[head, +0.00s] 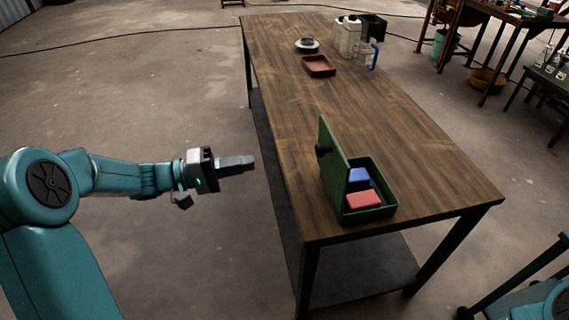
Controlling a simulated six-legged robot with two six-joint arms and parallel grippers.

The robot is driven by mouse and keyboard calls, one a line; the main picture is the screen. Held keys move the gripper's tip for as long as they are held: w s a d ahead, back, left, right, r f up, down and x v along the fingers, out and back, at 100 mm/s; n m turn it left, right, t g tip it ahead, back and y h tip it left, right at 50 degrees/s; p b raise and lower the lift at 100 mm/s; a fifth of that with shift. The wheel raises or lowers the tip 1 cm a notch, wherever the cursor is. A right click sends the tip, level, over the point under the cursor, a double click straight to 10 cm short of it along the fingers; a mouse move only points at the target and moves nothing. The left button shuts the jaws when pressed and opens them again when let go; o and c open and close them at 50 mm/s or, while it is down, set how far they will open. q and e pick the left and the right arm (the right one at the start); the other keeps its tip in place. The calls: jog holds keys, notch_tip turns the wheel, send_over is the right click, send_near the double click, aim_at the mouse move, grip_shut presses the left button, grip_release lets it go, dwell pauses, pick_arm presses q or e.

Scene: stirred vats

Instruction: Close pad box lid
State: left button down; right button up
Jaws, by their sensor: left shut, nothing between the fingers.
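The pad box (391,210) is a green box near the close end of the wooden table. Its lid (331,160) stands up, open, along the box's left side, with a dark knob on its outer face. A blue pad (358,179) and a red pad (363,200) lie inside. My left gripper (252,161) is shut and empty, off the table's left edge. It points right toward the lid and is apart from it. Only teal parts of my right arm show at the lower right corner; its gripper is out of view.
The box stands on a long wooden table (420,160) with a lower shelf. At its far end are a reddish-brown tray (319,66), a small dish (307,45), a pale canister (346,38), a clear jug (365,55) and a black bin (374,27). The table's middle is clear.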

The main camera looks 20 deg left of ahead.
aim_at(316, 152)
pick_arm(q)
jog(key=p+x, duration=0.1)
jog(key=x, duration=1.2)
